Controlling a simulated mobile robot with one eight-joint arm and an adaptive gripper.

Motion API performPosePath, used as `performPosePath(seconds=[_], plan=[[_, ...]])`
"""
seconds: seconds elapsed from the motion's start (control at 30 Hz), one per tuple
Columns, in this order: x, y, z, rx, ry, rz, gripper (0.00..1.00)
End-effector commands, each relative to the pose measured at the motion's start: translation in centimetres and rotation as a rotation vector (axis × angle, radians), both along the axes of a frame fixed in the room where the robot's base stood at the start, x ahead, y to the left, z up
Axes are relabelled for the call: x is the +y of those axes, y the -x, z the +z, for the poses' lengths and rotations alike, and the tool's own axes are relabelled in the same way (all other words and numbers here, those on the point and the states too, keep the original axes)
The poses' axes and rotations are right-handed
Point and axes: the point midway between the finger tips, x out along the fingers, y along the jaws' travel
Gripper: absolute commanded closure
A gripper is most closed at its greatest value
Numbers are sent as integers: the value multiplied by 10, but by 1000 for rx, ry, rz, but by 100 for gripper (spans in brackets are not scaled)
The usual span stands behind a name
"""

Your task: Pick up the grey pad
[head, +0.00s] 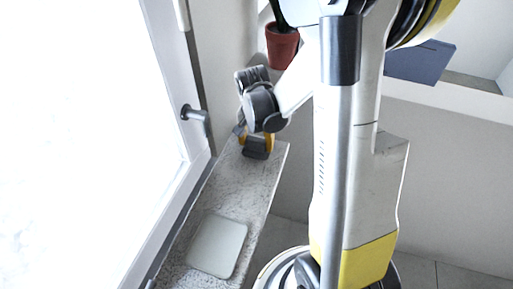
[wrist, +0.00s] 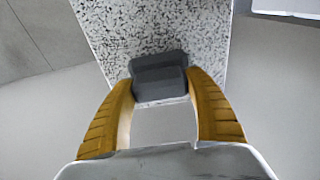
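A flat, pale grey pad (head: 217,247) with rounded corners lies on the near part of the speckled stone ledge (head: 243,183) in the head view. My gripper (head: 256,143) is over the far end of that ledge, apart from the pale pad and pointing down. In the wrist view my gripper (wrist: 160,82) has two curved yellow fingers, left and right. A dark grey, blocky shape (wrist: 158,84) fills the space between their ends, with no clear gap.
A window frame (head: 165,110) with a handle (head: 194,114) borders the ledge on the left. A red pot (head: 281,46) stands beyond my gripper. A blue-grey panel (head: 420,62) is at upper right. The ledge between gripper and pale pad looks clear.

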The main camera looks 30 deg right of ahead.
Motion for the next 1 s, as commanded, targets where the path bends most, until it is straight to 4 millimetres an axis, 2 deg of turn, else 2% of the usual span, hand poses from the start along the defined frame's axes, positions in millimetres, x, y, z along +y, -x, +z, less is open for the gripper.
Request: performPosePath(seconds=[0.03,0.07,0.47,0.57,0.7,1.0], plan=[[0,0,0,0,0,0,63],[0,0,0,0,0,0,70],[0,0,7,0,0,0,70],[0,0,18,0,0,0,70],[0,0,45,0,0,0,70],[-39,58,84,0,0,-6,70]])
